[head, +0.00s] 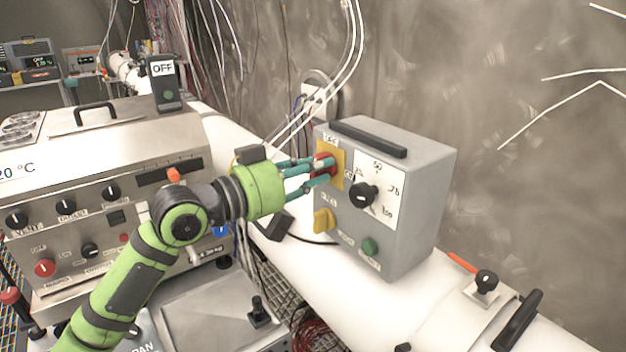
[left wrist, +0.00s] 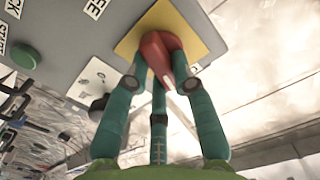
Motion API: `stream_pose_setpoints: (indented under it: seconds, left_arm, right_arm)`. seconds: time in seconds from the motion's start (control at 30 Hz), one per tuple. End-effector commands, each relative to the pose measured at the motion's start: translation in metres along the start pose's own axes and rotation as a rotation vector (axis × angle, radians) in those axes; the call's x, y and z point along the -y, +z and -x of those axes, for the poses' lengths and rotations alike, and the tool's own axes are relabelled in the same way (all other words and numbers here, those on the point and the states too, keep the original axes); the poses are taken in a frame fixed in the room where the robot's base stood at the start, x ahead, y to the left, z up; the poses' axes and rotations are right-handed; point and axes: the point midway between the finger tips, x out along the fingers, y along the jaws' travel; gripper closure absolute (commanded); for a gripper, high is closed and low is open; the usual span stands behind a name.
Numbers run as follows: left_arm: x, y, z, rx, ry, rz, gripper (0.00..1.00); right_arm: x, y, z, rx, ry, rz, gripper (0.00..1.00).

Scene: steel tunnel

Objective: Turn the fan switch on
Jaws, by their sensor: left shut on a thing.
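The fan switch looks to be the red knob (left wrist: 160,51) on a yellow plate (left wrist: 196,22); its label is not readable. In the head view the red knob (head: 322,160) and yellow plate (head: 338,172) sit at the upper left of the grey control box (head: 415,215). My left gripper (head: 318,172) has its teal fingers closed around the red knob. The left wrist view shows the fingers (left wrist: 160,82) on both sides of the knob, which hides partly behind them. My right gripper is not in view.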

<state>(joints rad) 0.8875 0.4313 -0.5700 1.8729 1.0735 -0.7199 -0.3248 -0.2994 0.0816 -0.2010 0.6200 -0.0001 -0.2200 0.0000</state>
Motion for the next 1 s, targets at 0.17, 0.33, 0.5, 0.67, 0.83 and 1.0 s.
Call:
stream_pose_setpoints:
  seconds: [0.17,0.33,0.5,0.67,0.83,1.0]
  left_arm:
    - [-0.001,0.004,0.0,-0.002,-0.002,-0.175,1.0]
    - [-0.002,0.004,0.0,-0.002,-0.002,-0.334,1.0]
    - [-0.002,0.004,0.0,-0.002,-0.002,-0.496,1.0]
    - [-0.002,0.004,0.0,-0.002,-0.002,-0.648,1.0]
    - [-0.002,0.004,0.0,-0.001,-0.002,-0.809,1.0]
    - [-0.002,0.005,0.0,0.0,-0.001,-0.962,1.0]
  right_arm:
    - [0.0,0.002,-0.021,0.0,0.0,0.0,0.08]
    - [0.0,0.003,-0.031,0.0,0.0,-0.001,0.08]
    - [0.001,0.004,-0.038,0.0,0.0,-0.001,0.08]
    - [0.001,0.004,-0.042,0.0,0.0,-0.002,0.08]
    - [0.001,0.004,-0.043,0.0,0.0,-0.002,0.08]
    - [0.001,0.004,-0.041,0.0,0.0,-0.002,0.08]
